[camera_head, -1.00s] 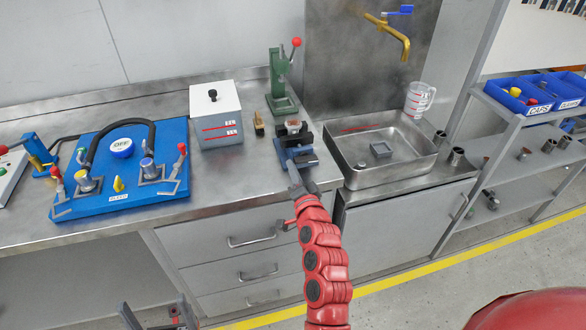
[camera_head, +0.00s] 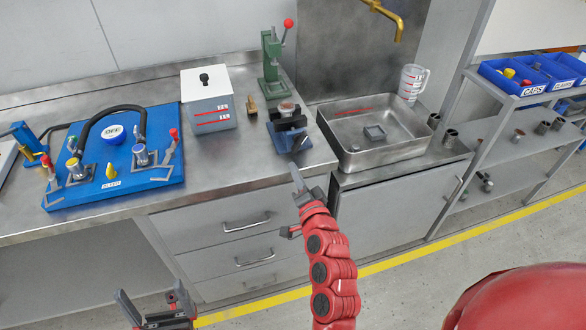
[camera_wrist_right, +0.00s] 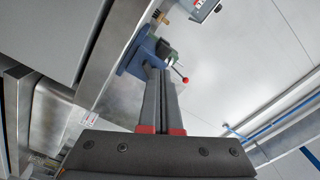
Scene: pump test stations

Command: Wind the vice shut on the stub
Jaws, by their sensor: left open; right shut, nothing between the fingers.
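The vice (camera_head: 283,141), blue with dark jaws, stands at the bench's front edge in the head view. The stub (camera_head: 287,108), a round piece with a reddish-brown top, is upright at its jaws. I cannot tell whether the jaws touch it. My right gripper (camera_head: 295,170) is shut and empty, just in front of and below the vice. In the right wrist view its fingers (camera_wrist_right: 159,72) point at the blue vice body (camera_wrist_right: 138,56), overlapping it. The vice's handle is not clear. My left gripper (camera_head: 150,301) is open and empty, low at the left, away from the bench.
A green press (camera_head: 272,65) with a red knob stands behind the vice, beside a small brush (camera_head: 252,105). A metal sink tray (camera_head: 350,158) is close on the right.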

